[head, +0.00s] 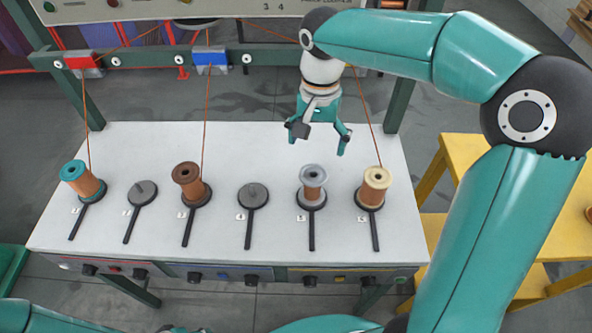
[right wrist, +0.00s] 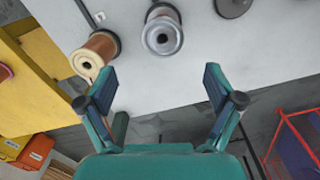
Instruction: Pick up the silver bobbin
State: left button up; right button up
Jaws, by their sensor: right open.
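The silver bobbin (head: 312,181) stands upright on a dark round holder on the white table (head: 140,143), with copper wire visible around its middle. It also shows in the right wrist view (right wrist: 161,36), ahead of the fingers and a little left of centre. My right gripper (head: 318,138) is open and empty, above the back part of the table and behind the bobbin. In the right wrist view its two fingers (right wrist: 160,92) are spread wide, with bare table between them. My left gripper is not in view.
A cream bobbin (head: 374,186) stands just right of the silver one. A brown bobbin (head: 189,184) and a teal bobbin (head: 82,180) stand further left. Empty holders (head: 252,196) lie between them. Copper wires rise from three bobbins. A yellow stand (head: 460,158) is at the right.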

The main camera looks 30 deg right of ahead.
aim_at(315, 167)
jog(key=f, duration=0.9)
jog(key=shift+w+d+f, duration=0.25)
jog(key=shift+w, duration=0.1)
jog(key=shift+s+a+f+p, duration=0.1)
jog(key=shift+f+p, duration=0.2)
jog(key=shift+f, duration=2.35)
jog(key=shift+c, duration=0.3)
jog(key=c, duration=1.2)
jog(key=shift+r, duration=0.1)
